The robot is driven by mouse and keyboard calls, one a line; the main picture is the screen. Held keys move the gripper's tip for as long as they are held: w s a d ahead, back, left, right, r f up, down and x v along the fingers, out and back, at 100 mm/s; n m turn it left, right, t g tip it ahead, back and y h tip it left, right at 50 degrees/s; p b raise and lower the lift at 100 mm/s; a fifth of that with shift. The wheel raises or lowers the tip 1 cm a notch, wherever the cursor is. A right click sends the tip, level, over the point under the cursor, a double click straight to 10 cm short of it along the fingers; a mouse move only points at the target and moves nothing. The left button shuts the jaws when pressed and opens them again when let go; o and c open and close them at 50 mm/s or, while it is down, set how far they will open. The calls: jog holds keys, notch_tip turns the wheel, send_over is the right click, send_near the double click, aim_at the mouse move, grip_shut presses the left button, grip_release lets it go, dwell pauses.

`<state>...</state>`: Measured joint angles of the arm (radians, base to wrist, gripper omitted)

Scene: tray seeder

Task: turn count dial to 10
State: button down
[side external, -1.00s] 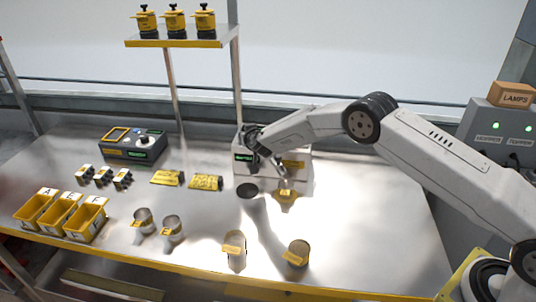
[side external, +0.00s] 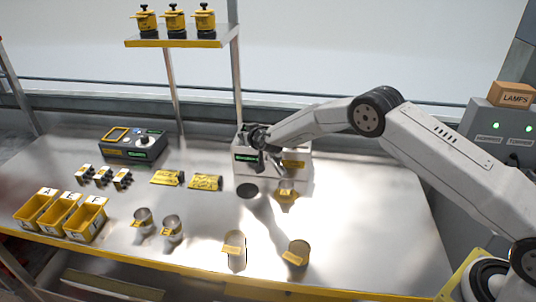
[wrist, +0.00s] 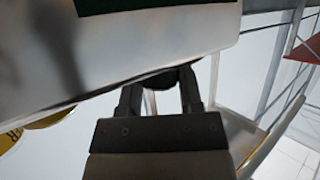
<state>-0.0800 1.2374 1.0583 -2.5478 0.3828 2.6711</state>
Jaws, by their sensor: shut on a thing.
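The white seeder box (side external: 303,172) stands at the back right of the bench, with a small green display (side external: 245,157) on its front. My gripper (side external: 262,158) is at the front of this box. In the wrist view, my gripper (wrist: 160,92) has its two dark fingers up against the white housing (wrist: 150,45). They are shut on a dark round knob (wrist: 178,79), which seems to be the count dial. Most of the dial is hidden by the fingers and the housing edge. Its pointer and any number on it cannot be read.
A dark control unit (side external: 117,151) with a knob sits at the back left. Yellow bins (side external: 84,224), yellow packets (side external: 206,183) and several metal cups (side external: 172,229) stand on the bench (side external: 350,235). A shelf (side external: 175,43) holds yellow-black canisters.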

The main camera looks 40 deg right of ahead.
jog(key=shift+c, duration=2)
grip_release()
jog(key=shift+w+r, duration=0.1)
jog(key=shift+r, duration=0.05)
jog(key=shift+o, duration=0.7)
jog(key=shift+s, duration=0.2)
jog(key=v, duration=0.7)
jog(key=shift+s, duration=0.2)
